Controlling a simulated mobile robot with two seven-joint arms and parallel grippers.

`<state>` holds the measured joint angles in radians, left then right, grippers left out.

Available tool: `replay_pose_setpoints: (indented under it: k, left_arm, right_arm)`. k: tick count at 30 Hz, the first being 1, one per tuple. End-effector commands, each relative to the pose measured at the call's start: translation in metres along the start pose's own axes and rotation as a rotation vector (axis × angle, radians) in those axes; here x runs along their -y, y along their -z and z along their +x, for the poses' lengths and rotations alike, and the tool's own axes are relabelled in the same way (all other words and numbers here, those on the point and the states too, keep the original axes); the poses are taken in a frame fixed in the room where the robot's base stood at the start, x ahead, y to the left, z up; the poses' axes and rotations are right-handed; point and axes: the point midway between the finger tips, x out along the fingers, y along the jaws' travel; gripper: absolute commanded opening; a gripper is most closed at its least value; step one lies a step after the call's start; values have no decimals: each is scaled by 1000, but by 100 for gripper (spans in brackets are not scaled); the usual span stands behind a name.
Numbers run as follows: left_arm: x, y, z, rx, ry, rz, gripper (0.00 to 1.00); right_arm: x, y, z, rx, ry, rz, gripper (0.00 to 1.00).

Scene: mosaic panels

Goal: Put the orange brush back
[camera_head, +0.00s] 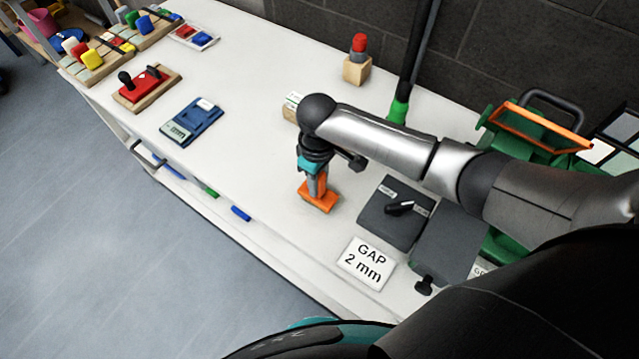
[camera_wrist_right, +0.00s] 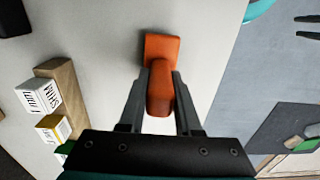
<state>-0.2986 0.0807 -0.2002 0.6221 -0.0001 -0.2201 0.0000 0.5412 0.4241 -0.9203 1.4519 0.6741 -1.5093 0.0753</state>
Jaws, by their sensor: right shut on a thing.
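The orange brush (camera_head: 318,198) is in my right gripper, with its wide base low over or on the white table; I cannot tell whether it touches. My right gripper (camera_head: 316,178) points down and is shut on the brush's upper part. In the right wrist view the orange brush (camera_wrist_right: 161,55) shows between the two dark fingers of the gripper (camera_wrist_right: 160,95).
A card reading "GAP 2 mm" (camera_head: 366,263) and a dark box with a black lever (camera_head: 395,213) lie to the right. A blue device (camera_head: 191,121) and a red-topped board (camera_head: 147,87) lie to the left. The table's middle left is clear.

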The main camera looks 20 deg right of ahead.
Motion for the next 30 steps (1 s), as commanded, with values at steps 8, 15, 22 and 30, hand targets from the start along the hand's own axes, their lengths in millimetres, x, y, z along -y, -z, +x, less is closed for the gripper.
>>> replay_pose_setpoints:
  k: [8,15,22,30]
  left_arm:
    - [0,0,-1,1,0,0,50]
    - [0,-1,0,2,0,-1,50]
    - [0,-2,0,3,0,-1,50]
    - [0,-2,-1,4,0,-1,50]
  right_arm:
    - [0,1,-1,-2,0,0,0]
    - [0,0,2,-2,0,0,48]
    - [0,0,2,-1,0,0,62]
    - [0,0,-2,-1,-1,0,62]
